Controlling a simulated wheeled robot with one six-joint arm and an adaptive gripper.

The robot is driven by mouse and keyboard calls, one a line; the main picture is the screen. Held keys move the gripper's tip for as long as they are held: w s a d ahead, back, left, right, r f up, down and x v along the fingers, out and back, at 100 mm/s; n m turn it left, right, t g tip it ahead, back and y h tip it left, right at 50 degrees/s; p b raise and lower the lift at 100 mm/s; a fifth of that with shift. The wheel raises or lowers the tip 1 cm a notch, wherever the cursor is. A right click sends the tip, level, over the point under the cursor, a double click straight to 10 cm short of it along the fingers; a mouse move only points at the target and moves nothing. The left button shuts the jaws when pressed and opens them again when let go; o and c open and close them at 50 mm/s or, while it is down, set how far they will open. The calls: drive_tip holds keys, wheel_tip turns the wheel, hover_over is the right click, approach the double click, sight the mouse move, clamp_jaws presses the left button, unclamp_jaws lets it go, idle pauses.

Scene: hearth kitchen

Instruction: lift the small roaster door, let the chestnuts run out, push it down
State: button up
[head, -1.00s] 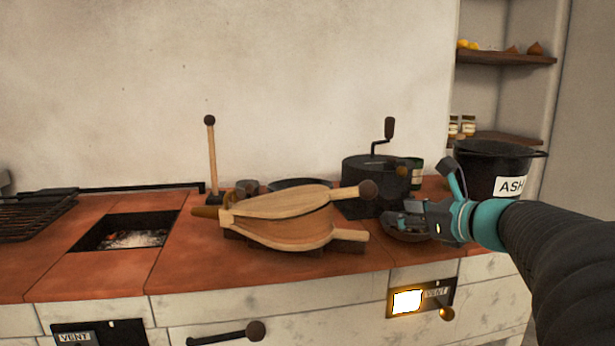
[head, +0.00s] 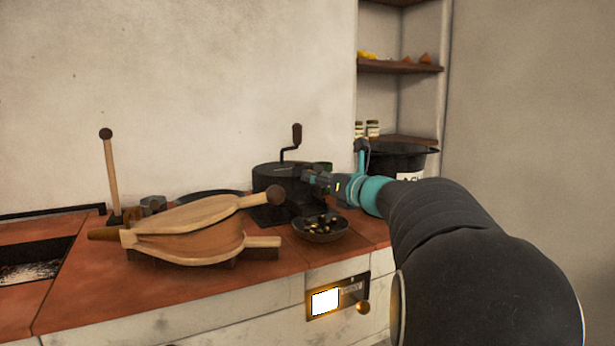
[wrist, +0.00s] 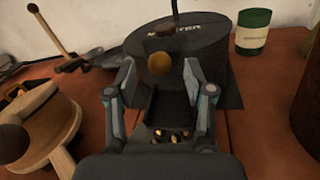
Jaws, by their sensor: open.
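The roaster is a dark drum with a crank on top; it stands behind the bellows in the head view (head: 272,178) and fills the upper middle of the wrist view (wrist: 205,50). A round brown knob (wrist: 187,63) and a dark chute (wrist: 172,108) show on its front, between my fingers. A dark bowl (head: 322,236) with several chestnuts (head: 322,222) sits in front of the roaster; some chestnuts also show low in the wrist view (wrist: 170,136). My gripper (head: 308,180) is open, at the roaster's front, its fingers on either side of the chute.
Wooden bellows (head: 190,235) lie left of the bowl. An ash bucket (head: 405,160) stands behind my arm at right. A green tin (wrist: 253,32) is right of the roaster. A lit vent panel (head: 338,297) is on the counter front.

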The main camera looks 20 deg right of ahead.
sight(297, 183)
drive_tip(key=shift+x, duration=1.8)
clamp_jaws()
